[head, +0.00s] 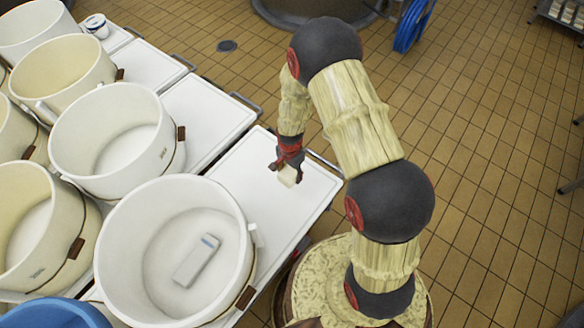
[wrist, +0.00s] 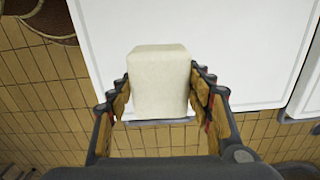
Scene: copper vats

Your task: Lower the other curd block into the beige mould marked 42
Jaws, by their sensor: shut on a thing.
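My gripper (head: 284,170) is shut on a pale cream curd block (wrist: 159,82). The block is between both fingers in the wrist view, and it also shows small below the gripper in the head view (head: 288,178). It is above a white tabletop, right of the moulds; I cannot tell whether it touches the top. Beige moulds stand at the left of the head view: one near the back (head: 62,84), one at lower left (head: 40,268), and one cut off at the left edge (head: 12,130). Their marks are too small to read, so I cannot tell which is 42.
White round moulds stand between my gripper and the beige ones, one in the middle (head: 118,175) and a large front one (head: 235,215) holding a grey-white flat item (head: 197,261). A blue tub (head: 50,314) is at lower left.

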